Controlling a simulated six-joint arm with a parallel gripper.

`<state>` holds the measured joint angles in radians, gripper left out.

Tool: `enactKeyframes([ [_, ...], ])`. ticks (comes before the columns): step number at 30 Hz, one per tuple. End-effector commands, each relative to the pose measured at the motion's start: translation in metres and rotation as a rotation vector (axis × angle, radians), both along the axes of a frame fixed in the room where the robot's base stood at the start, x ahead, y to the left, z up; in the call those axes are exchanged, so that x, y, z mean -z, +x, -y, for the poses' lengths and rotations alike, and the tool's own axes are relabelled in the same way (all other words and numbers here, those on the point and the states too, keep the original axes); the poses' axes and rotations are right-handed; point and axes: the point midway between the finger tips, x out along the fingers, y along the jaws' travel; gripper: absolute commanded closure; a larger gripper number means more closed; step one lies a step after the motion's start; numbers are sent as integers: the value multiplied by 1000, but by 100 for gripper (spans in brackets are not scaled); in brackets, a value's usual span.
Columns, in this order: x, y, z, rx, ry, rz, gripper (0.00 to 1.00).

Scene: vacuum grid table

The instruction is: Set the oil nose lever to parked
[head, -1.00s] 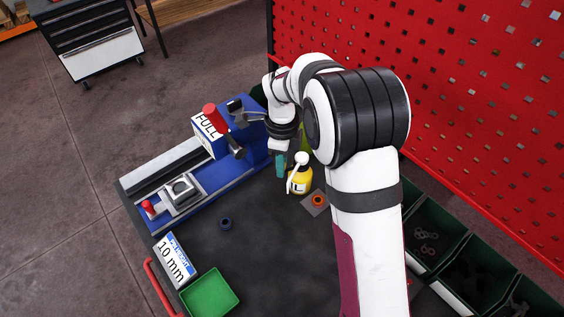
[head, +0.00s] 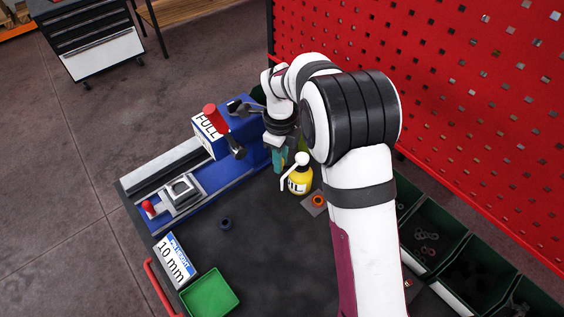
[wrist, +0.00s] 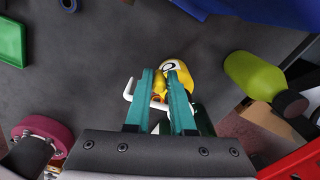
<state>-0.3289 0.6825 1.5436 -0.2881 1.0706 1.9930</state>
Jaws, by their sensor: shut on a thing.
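The oil bottle (head: 299,184) is yellow with a black-lettered white label and stands upright on the dark table, below my gripper. Its white nose lever (head: 292,172) runs from the round white cap down to the left. In the wrist view the bottle (wrist: 178,66) shows beyond the teal fingers, and the bent white end of the nose lever (wrist: 128,89) sticks out left of them. My gripper (wrist: 161,72) is shut on the nose lever, with a gap between its fingers. The grip itself is partly hidden. In the head view my gripper (head: 280,166) is just left of the bottle.
An orange ring on a plate (head: 317,201) lies right of the bottle. A green bottle (wrist: 256,75) is close by.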

Motion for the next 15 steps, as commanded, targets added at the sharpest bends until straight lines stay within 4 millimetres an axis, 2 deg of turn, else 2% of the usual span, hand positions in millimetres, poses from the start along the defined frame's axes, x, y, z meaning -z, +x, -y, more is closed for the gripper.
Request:
enactKeyframes([
  [4, 1, 7, 0, 147, -2, -3, 100],
  [12, 1, 7, 0, 162, -3, -3, 100],
  [13, 1, 7, 0, 162, -3, -3, 73],
  [15, 1, 8, 0, 161, -2, -3, 60],
])
